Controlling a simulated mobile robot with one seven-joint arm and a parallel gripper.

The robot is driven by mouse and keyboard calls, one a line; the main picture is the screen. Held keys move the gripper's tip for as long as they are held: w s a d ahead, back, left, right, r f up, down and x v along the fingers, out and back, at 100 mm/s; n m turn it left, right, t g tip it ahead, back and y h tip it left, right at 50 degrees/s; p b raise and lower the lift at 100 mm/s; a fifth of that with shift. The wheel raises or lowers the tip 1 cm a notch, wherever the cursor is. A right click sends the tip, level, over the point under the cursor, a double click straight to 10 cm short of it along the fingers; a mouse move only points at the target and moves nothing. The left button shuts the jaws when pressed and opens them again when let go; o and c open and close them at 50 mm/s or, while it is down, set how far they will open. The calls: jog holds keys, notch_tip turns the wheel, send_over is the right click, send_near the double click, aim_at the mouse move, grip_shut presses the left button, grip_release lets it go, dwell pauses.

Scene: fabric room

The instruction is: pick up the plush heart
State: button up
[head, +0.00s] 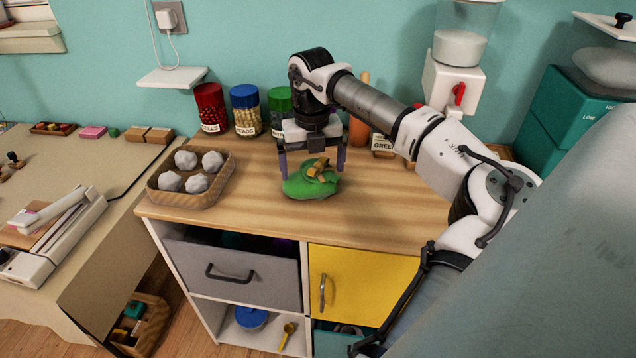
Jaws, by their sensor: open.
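A green plush thing (301,189) with a tan bow-like piece on top lies on the wooden top of the cabinet (390,215). It looks like the plush heart, though its outline is partly hidden and I cannot make out the full shape. My gripper (313,170) points down right over it. Its two dark fingers are spread, one at the left side and one at the right side of the plush. The gripper is open and holds nothing. I cannot tell whether the fingers touch the plush.
A wooden tray (153,197) with several grey-white balls stands to the left. Jars with red (209,92), blue (244,96) and green (280,98) lids stand behind. A dispenser (455,75) stands at the back right. The cabinet top's front is clear.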

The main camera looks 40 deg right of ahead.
aim_at(311, 181)
notch_tip(311, 181, down, 5)
jog(key=shift+w+a+r+p, duration=0.1)
jog(key=shift+a+p, duration=0.05)
jog(key=shift+p, duration=0.35)
jog(key=c, duration=1.1)
